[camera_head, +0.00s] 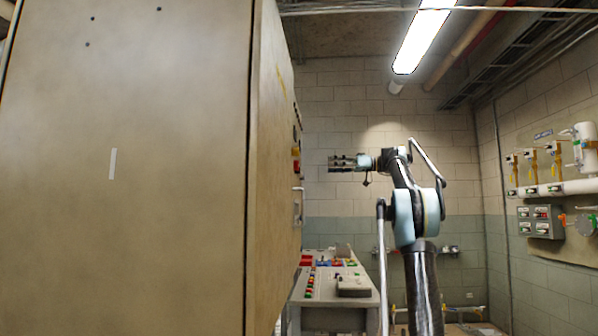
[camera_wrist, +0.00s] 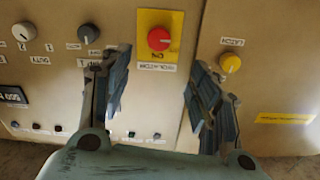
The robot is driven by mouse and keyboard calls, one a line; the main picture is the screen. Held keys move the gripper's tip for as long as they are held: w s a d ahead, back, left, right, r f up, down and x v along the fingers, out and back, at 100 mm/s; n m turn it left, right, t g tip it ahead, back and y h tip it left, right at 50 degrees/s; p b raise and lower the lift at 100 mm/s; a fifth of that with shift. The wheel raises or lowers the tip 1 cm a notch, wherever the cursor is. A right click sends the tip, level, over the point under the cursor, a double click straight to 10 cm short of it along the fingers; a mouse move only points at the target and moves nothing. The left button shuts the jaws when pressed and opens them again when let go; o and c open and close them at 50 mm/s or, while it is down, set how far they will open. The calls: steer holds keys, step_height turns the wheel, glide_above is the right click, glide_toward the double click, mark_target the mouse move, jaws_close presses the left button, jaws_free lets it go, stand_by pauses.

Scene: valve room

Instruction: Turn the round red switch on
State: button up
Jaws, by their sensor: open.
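The round red switch (camera_wrist: 158,39) sits on a yellow plate (camera_wrist: 170,18) with a label below the knob, on a beige cabinet panel in the wrist view. In the head view a small red and yellow shape (camera_head: 296,154) on the cabinet's side face seems to be it, seen nearly edge-on. My gripper (camera_wrist: 160,68) is open and empty, its two fingers spread left and right below the switch in the picture. In the head view my gripper (camera_head: 334,163) points left at the panel, with a gap between them. Nothing covers the red knob.
A yellow button (camera_wrist: 230,62) is right of the switch. A grey knob (camera_wrist: 88,33) and a white knob (camera_wrist: 24,31) are to its left. The large cabinet (camera_head: 130,170) fills the left of the head view. A control desk (camera_head: 335,285) stands low beyond it.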

mark_target(295, 166)
steer(key=a, duration=1)
steer(key=w+a, duration=0.1)
steer(key=a, duration=0.4)
steer(key=shift+a, duration=0.1)
